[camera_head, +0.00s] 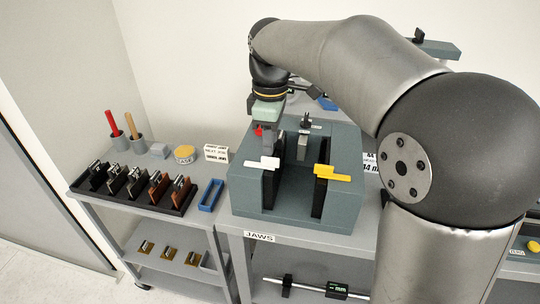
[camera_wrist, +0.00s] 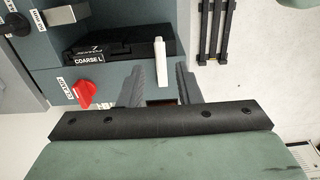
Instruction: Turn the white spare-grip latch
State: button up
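The white latch (camera_head: 263,163) sits on the front left part of the grey-blue fixture block (camera_head: 285,212) in the head view. In the wrist view, the white latch (camera_wrist: 161,62) shows as a narrow upright bar. My gripper (camera_wrist: 160,75) is open there, with one grey finger on each side of the bar's lower end. I see a gap on both sides, and I cannot tell the depth between fingertips and latch. In the head view, my gripper (camera_head: 276,145) points down just above and behind the latch, and its fingers partly overlap.
A yellow latch (camera_head: 331,173) is on the fixture's right side. A red knob (camera_wrist: 84,92) is left of my fingers, near a black block labelled COARSE L (camera_wrist: 112,50). A black rack (camera_head: 135,190) of jaws and a blue tray (camera_head: 211,195) stand to the left.

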aim_at(270, 158)
notch_tip(270, 158, down, 5)
dwell(0.3)
grip_shut()
